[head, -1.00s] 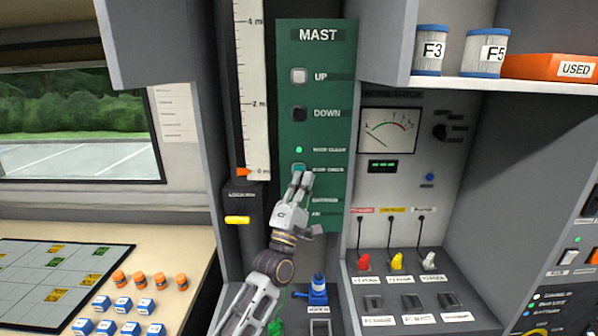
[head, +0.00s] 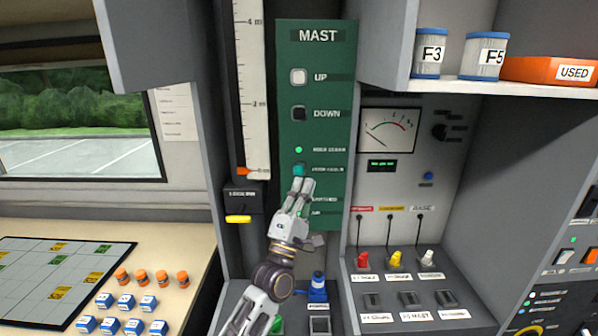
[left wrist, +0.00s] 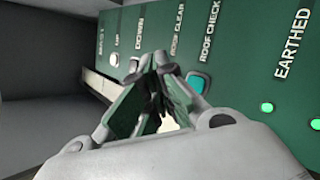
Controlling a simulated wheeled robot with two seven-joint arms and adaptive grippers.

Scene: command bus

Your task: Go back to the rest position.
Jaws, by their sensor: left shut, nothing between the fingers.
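My left gripper (head: 301,184) is shut and empty in front of the green MAST panel (head: 318,60). Its fingertips are just below the teal ROOF CHECK button (head: 299,170), which is uncovered; I cannot tell whether they touch the panel. In the left wrist view the closed fingers (left wrist: 160,65) point toward the panel, with the teal button (left wrist: 198,83) beside them. A green lamp (head: 298,150) is lit above the button. My right gripper is not in view.
A grey shelf with filters (head: 431,52) juts out at upper right. Below it are a gauge panel (head: 388,131) and a console with red, yellow and white plugs (head: 396,259). At left, a desk holds a board (head: 50,275), orange pieces and blue-white blocks. A blue knob (head: 318,283) stands below the panel.

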